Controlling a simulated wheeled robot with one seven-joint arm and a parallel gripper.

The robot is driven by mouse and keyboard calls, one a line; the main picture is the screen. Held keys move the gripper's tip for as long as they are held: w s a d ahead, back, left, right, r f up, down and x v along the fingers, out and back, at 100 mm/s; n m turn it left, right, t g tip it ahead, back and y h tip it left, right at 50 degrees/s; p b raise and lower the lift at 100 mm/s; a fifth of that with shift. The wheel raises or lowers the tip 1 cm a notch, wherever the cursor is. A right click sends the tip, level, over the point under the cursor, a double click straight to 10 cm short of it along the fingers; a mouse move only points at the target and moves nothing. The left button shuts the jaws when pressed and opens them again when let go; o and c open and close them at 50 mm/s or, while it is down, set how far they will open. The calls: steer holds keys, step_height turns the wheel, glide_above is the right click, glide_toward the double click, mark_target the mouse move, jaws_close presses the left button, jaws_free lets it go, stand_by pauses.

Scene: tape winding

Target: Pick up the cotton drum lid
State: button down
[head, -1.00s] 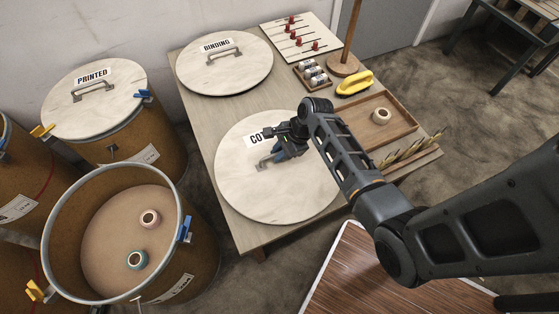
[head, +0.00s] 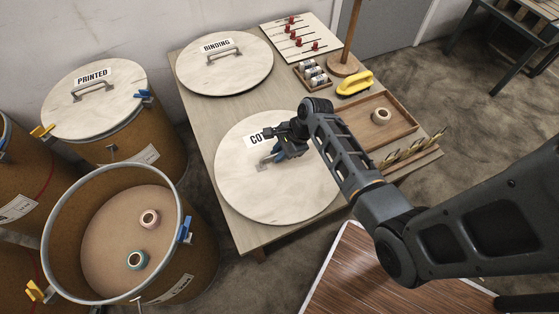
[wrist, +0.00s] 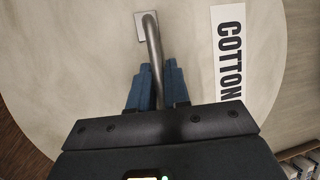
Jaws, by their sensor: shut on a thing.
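The cotton drum lid (head: 262,190) is a round pale marbled disc lying flat on the wooden table. The lid's metal handle (wrist: 151,45) runs between the blue fingers in the wrist view. My gripper (head: 277,155) is over the lid, and in the wrist view my gripper (wrist: 157,85) is shut on the handle. The handle's near end is hidden behind the gripper body.
The BINDING lid (head: 225,76) lies behind on the table. An open drum (head: 205,245) with two tape rolls stands left, and a PRINTED-lidded drum (head: 160,135) behind it. A wooden tray (head: 385,140), yellow-handled tool (head: 354,84) and wooden post (head: 350,40) are at the right.

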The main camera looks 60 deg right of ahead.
step_height(320, 180, up, 10)
steer(key=shift+r+p, duration=0.1)
steer(key=shift+p, duration=0.65)
stand_by(0.5)
